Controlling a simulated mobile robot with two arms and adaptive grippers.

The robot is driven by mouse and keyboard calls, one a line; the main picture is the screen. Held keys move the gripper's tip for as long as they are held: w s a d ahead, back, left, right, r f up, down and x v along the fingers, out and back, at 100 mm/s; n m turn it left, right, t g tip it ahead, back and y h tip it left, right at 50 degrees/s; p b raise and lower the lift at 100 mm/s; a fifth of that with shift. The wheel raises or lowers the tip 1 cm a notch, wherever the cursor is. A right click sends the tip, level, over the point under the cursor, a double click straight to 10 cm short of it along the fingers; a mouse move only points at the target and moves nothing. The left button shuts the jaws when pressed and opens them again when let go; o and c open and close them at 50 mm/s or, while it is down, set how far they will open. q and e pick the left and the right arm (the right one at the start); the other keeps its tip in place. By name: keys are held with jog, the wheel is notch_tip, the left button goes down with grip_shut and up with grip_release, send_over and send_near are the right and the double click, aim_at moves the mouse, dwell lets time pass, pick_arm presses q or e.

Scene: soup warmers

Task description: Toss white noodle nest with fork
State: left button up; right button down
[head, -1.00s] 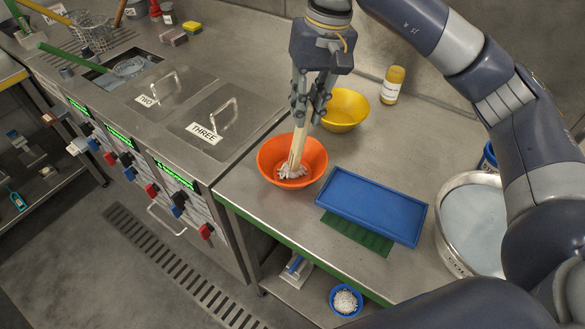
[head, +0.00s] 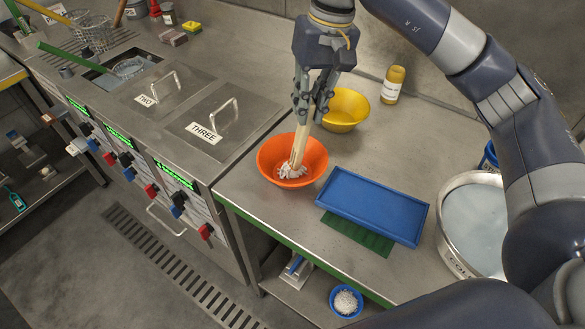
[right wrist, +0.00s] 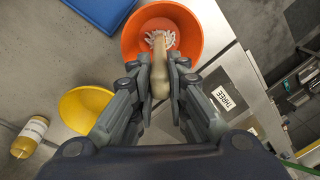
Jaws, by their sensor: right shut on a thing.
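The white noodle nest (head: 291,172) lies in the orange bowl (head: 314,161) on the steel counter. It also shows in the right wrist view (right wrist: 168,40), inside the bowl. My right gripper (head: 308,118) is shut on the handle of a pale wooden fork (head: 299,148), just above the bowl. The fork (right wrist: 158,68) points down into the bowl, with its lower end at the noodles. Its tines are hidden or too small to make out. My left gripper is not in view.
A yellow bowl (head: 347,107) and a mustard-coloured jar (head: 392,84) stand behind. A blue tray (head: 375,203) lies over a green mat (head: 356,236), right of the orange bowl. A large round pot (head: 470,220) stands farther right. The lidded warmers (head: 219,115) are at left.

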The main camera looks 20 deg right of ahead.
jog(key=shift+w+d, duration=0.2)
jog(key=shift+d, duration=0.05)
jog(key=shift+w+a, duration=0.5)
jog(key=shift+w, duration=0.05)
jog(key=shift+s+a, duration=0.5)
jog(key=shift+s+d+b, duration=0.45)
jog(key=shift+s, duration=0.05)
jog(key=shift+r, duration=0.15)
dwell(0.6)
